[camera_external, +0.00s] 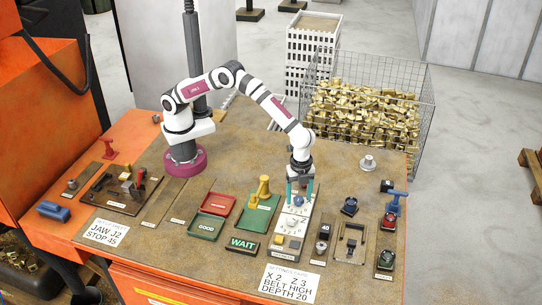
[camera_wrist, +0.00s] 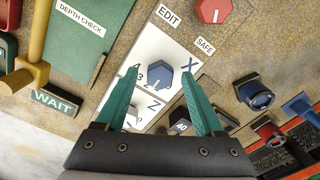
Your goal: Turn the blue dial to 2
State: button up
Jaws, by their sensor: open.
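The blue dial (camera_external: 298,201) stands on a white panel (camera_external: 285,240) marked X. In the wrist view the blue dial (camera_wrist: 161,77) shows a pale mark on its lower part, with the numbers 4, 3 and 2 to its left; I cannot tell exactly which number the mark meets. My gripper (camera_external: 299,197) points down over the panel, its teal fingers open on either side of the dial. In the wrist view my gripper (camera_wrist: 159,80) frames the dial between its fingertips; I cannot tell whether they touch it.
A red knob (camera_wrist: 213,10) is beyond, and a dark blue knob (camera_wrist: 255,95) stands to the right. A green WAIT sign (camera_external: 242,244) and a settings card reading X 2 (camera_external: 290,282) are nearby.

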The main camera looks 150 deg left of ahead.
aim_at(298, 198)
notch_tip(298, 198, up, 16)
dwell(0.5)
jog(key=s+d+r+m+y, duration=0.1)
jog(key=s+d+r, duration=0.2)
jog(key=s+d, duration=0.45)
jog(key=s+d+r, duration=0.3)
jog(key=s+d, duration=0.4)
jog(key=d, duration=0.2)
jog(key=s+d+f, duration=0.2)
jog(key=s+f, duration=0.1)
jog(key=s, duration=0.5)
jog(key=s+d+f+m, duration=0.1)
jog(key=s+d+f, duration=0.1)
jog(key=s, duration=0.6)
jog(key=shift+d+f+m+y, duration=0.25)
jog(key=shift+f+m+y, duration=0.05)
jog(key=shift+f+y, duration=0.15)
